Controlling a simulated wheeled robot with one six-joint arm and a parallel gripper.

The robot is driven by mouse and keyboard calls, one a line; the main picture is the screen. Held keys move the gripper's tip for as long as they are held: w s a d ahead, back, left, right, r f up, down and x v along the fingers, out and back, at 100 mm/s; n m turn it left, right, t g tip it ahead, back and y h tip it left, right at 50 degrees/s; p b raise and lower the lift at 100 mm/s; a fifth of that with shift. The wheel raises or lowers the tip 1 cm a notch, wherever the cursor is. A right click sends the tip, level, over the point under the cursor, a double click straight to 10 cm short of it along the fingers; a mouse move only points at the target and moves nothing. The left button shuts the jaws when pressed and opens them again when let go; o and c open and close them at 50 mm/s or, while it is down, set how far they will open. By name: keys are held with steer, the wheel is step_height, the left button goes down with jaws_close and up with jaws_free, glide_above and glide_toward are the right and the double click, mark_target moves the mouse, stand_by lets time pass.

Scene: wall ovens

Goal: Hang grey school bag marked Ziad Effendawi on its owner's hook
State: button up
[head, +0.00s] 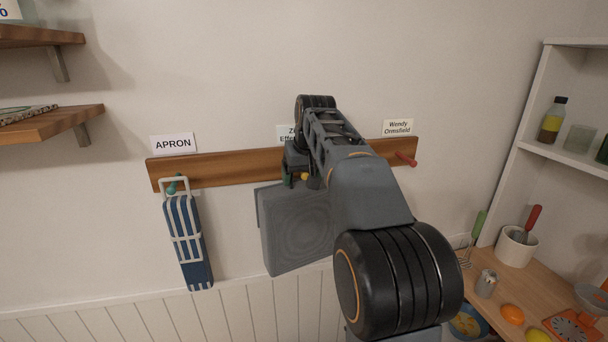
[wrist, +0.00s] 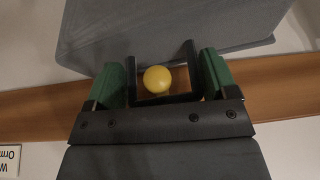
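The grey school bag (head: 290,232) hangs below my gripper in front of the wall, slightly tilted; its upper part also shows in the wrist view (wrist: 160,25). My gripper (wrist: 163,80) has its green fingers on both sides of the bag's dark handle loop (wrist: 193,65), apparently closed on it. The round yellow end of a hook (wrist: 157,79) shows inside the loop's outline; it also peeks out below my gripper in the head view (head: 305,176). The label above it (head: 286,133) is partly hidden by my arm; "Zi" and "Effe" are readable.
A wooden rail (head: 235,168) carries the hooks. A red hook (head: 406,159) under the Wendy Ormsfield label (head: 398,128) is bare. A cluttered counter and shelves (head: 575,160) stand at right.

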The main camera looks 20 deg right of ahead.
steer(key=shift+o, duration=0.8)
steer(key=shift+w+d+f, duration=0.1)
steer(key=shift+w, duration=0.15)
steer(key=shift+o, duration=1)
steer(key=shift+s+r, duration=0.2)
steer(key=shift+s, duration=0.15)
steer(key=shift+w+f, duration=0.1)
steer(key=p+v, duration=0.2)
steer(key=v, duration=1.2)
steer(key=s+a+f+b, duration=0.1)
steer(key=s+a+f, duration=0.2)
steer(key=f, duration=0.7)
steer(key=s+a+f+n+b, duration=0.1)
steer(key=s+a+f, duration=0.3)
steer(key=s+f, duration=0.4)
steer(key=s+a+f+b, duration=0.1)
steer(key=s+a+f, duration=0.2)
steer(key=f, duration=1)
steer(key=s, duration=0.3)
steer(key=shift+a, duration=0.2)
steer(key=shift+f, duration=0.1)
